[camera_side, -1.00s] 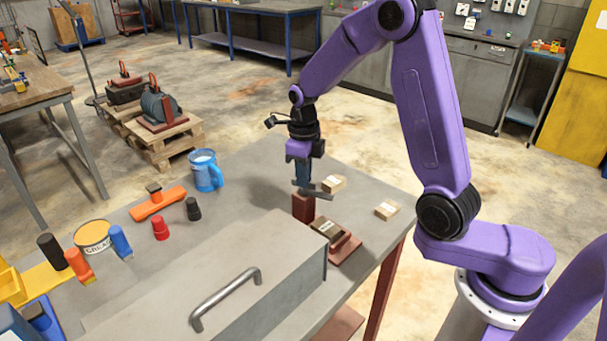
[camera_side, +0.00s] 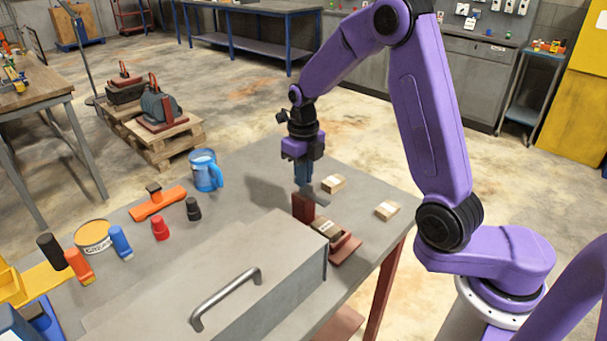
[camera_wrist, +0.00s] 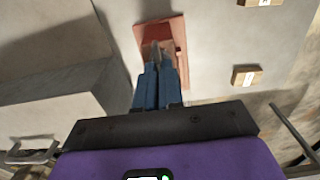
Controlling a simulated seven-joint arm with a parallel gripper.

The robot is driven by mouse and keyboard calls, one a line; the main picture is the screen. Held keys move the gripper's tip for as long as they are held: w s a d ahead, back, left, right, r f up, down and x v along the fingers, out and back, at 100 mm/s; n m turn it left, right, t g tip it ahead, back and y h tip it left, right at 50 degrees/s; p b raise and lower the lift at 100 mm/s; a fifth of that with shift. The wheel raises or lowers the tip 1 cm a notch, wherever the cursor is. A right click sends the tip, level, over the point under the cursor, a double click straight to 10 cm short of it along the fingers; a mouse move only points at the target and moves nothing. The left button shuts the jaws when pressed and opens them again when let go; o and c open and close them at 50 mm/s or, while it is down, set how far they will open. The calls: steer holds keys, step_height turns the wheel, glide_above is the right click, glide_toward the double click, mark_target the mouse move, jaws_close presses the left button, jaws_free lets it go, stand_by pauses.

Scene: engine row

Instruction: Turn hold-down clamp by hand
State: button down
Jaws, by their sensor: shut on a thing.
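The hold-down clamp is a flat dark grey bar (camera_side: 319,195) at the top of a reddish-brown post (camera_side: 303,208), on the table beside the grey box. My gripper (camera_side: 303,182) points straight down over the post. Its blue fingers are shut on the clamp bar, which sticks out to the right of them. In the wrist view my gripper's fingertips (camera_wrist: 158,66) meet a narrow grey part of the clamp (camera_wrist: 154,50) above the reddish base (camera_wrist: 174,27). The fingers hide much of the clamp.
A labelled dark block (camera_side: 326,228) lies on the reddish base plate (camera_side: 347,247). Two small cartons (camera_side: 333,183) (camera_side: 387,210) lie to the right. The large grey box (camera_side: 190,275) with a handle stands close in front. A blue mug (camera_side: 206,171) stands left; the table behind the clamp is bare.

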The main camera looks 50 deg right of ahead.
steer(key=shift+w+r, duration=0.15)
steer(key=shift+r, duration=0.05)
steer(key=c, duration=1.3)
jaws_free()
steer(key=shift+o, duration=0.2)
steer(key=shift+f, duration=0.1)
step_height(320, 180, up, 18)
steer(key=shift+f, duration=0.25)
